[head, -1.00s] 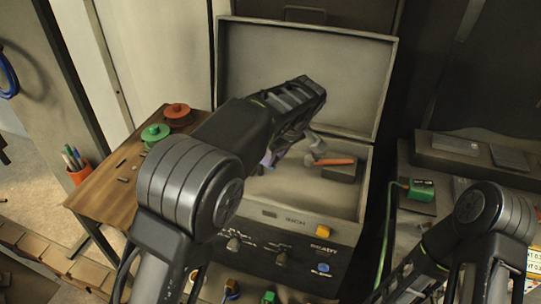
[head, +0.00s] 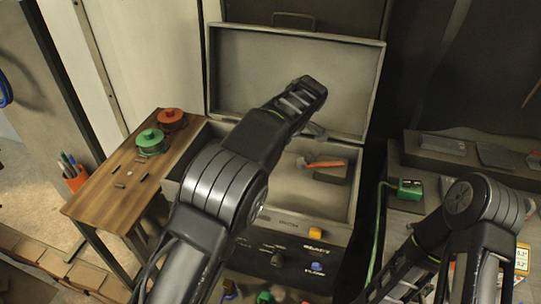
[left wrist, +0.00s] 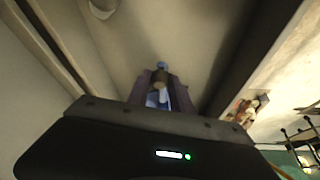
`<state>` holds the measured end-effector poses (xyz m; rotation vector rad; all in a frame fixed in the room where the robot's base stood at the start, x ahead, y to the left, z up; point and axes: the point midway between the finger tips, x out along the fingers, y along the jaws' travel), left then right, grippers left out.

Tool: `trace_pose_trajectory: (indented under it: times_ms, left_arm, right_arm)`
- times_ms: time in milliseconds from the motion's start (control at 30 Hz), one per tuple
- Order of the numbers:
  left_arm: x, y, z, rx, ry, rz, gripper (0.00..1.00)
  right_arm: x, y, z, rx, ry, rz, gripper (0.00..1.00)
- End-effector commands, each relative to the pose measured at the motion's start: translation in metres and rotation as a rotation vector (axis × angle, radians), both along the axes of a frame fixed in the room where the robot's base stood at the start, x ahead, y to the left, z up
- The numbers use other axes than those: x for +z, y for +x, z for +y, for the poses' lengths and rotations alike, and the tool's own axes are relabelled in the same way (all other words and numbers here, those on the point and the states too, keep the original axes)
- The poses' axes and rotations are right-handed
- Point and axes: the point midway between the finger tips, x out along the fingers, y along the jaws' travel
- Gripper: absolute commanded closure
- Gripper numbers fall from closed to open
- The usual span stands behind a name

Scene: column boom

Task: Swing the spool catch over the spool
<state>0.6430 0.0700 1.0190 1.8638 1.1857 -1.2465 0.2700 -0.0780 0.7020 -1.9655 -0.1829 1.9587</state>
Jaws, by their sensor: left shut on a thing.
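My left gripper (left wrist: 160,98) is shut on a small blue and brown piece (left wrist: 160,80), which I take to be the spool catch. In the head view my left wrist (head: 300,98) reaches over the open case, and its fingertips and the held piece are hidden behind the arm. A green spool (head: 150,140) and a red spool (head: 171,117) stand on the wooden side table. No spool shows clearly inside the case, where my arm covers much of the left part. My right arm is at the lower right, its gripper out of view.
The open case (head: 353,185) has a raised lid (head: 350,70) behind my wrist. An orange-handled piece (head: 325,164) lies on a dark block in the case. Knobs and buttons line its front. A pen cup (head: 76,178) is at the left. A green box (head: 410,189) with a cable stands right.

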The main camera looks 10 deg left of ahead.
Motion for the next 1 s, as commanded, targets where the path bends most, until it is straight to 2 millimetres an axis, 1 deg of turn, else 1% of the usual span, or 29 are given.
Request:
trace_pose_trajectory:
  times_ms: [33, 67, 300, 533, 667, 833, 1000]
  left_arm:
    - [0.001, 0.001, 0.000, 0.000, -0.001, -0.004, 1.00]
    - [0.001, 0.001, 0.000, -0.001, -0.001, -0.004, 0.71]
    - [0.001, 0.001, 0.000, -0.001, 0.000, -0.002, 0.52]
    - [0.001, 0.000, 0.000, -0.002, 0.000, -0.002, 0.52]
    - [0.005, 0.000, -0.002, -0.002, 0.000, -0.003, 0.52]
    - [0.023, -0.003, -0.010, -0.003, -0.001, -0.005, 0.52]
    - [0.056, -0.008, -0.020, -0.004, 0.000, -0.004, 0.52]
  right_arm:
    - [0.000, 0.000, 0.000, 0.000, 0.000, 0.000, 0.64]
    - [0.000, 0.000, 0.000, 0.000, 0.000, 0.000, 0.64]
    - [0.000, 0.000, 0.000, 0.000, 0.000, 0.000, 0.64]
    - [0.000, 0.000, 0.000, 0.000, 0.000, 0.000, 0.64]
    - [-0.002, 0.000, 0.000, 0.000, 0.001, 0.000, 0.64]
    - [-0.007, 0.000, 0.001, 0.000, 0.002, -0.003, 0.64]
    - [0.004, 0.000, 0.000, 0.000, 0.000, 0.000, 0.64]
